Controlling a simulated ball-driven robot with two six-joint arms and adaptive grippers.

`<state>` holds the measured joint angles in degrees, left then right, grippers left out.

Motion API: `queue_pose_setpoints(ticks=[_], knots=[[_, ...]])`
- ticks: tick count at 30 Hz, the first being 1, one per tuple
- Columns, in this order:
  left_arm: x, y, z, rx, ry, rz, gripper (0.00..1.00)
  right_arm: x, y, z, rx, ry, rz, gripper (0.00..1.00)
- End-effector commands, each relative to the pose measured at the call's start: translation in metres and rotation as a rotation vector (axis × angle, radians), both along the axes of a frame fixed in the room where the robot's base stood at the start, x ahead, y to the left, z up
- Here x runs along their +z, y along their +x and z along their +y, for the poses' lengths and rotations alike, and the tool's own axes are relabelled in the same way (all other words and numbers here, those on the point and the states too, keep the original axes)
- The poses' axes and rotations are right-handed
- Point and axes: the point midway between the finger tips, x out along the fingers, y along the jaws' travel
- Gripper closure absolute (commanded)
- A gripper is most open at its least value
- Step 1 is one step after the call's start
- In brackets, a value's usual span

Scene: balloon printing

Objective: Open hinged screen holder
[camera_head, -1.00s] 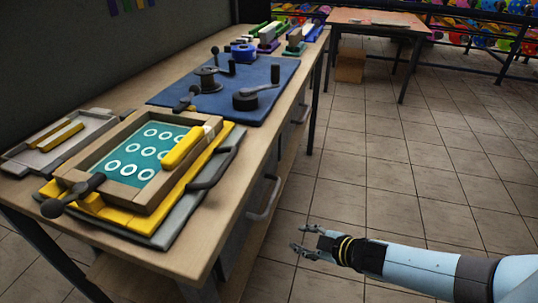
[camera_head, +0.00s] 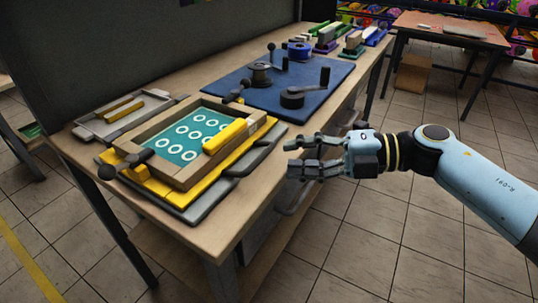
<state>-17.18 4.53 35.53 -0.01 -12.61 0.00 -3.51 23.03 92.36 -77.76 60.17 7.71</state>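The hinged screen holder is a wooden frame (camera_head: 152,180) with a teal mesh (camera_head: 184,147) bearing white rings. It lies down flat over a yellow base (camera_head: 205,185) near the workbench's front edge. A yellow squeegee bar (camera_head: 225,136) rests on the frame's right side. A grey bar handle (camera_head: 250,158) runs along the right side. My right gripper (camera_head: 290,155) is open and empty, right of the holder and apart from it. My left gripper is not in view.
Small coloured tools stand at the bench's far end.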

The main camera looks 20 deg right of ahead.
Motion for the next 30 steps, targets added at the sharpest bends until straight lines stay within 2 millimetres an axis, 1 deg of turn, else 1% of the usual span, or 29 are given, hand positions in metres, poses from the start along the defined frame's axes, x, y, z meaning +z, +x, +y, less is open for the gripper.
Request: queue_pose_setpoints(ticks=[1, 3, 6, 9, 13, 20, 21, 22, 28, 29, 30], knots=[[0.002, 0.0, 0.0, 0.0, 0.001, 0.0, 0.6, 0.001, 0.006, 0.01, -0.002, 0.006, -0.001, 0.66], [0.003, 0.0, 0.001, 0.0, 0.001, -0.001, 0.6, -0.002, 0.013, 0.021, -0.003, 0.004, -0.002, 0.66], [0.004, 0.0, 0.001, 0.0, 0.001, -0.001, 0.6, -0.006, 0.02, 0.035, -0.002, 0.005, -0.001, 0.66], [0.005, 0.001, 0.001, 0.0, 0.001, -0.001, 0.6, -0.009, 0.025, 0.044, -0.003, 0.004, 0.001, 0.66], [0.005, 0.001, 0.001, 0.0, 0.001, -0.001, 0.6, -0.01, 0.028, 0.05, -0.001, 0.003, 0.001, 0.66], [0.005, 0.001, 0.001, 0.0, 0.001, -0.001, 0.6, -0.011, 0.029, 0.051, -0.002, 0.002, 0.001, 0.66], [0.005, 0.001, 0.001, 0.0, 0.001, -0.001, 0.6, -0.011, 0.029, 0.051, -0.002, 0.002, 0.001, 0.67], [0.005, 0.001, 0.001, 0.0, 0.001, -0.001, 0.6, -0.011, 0.029, 0.051, -0.002, 0.002, 0.001, 0.71], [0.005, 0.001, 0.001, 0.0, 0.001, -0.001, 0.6, -0.011, 0.029, 0.051, -0.002, 0.002, 0.001, 0.97], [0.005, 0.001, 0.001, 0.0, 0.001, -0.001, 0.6, -0.011, 0.029, 0.051, -0.002, 0.002, 0.001, 1.0], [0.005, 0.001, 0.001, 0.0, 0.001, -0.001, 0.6, -0.011, 0.029, 0.05, -0.002, 0.002, 0.001, 1.0]])
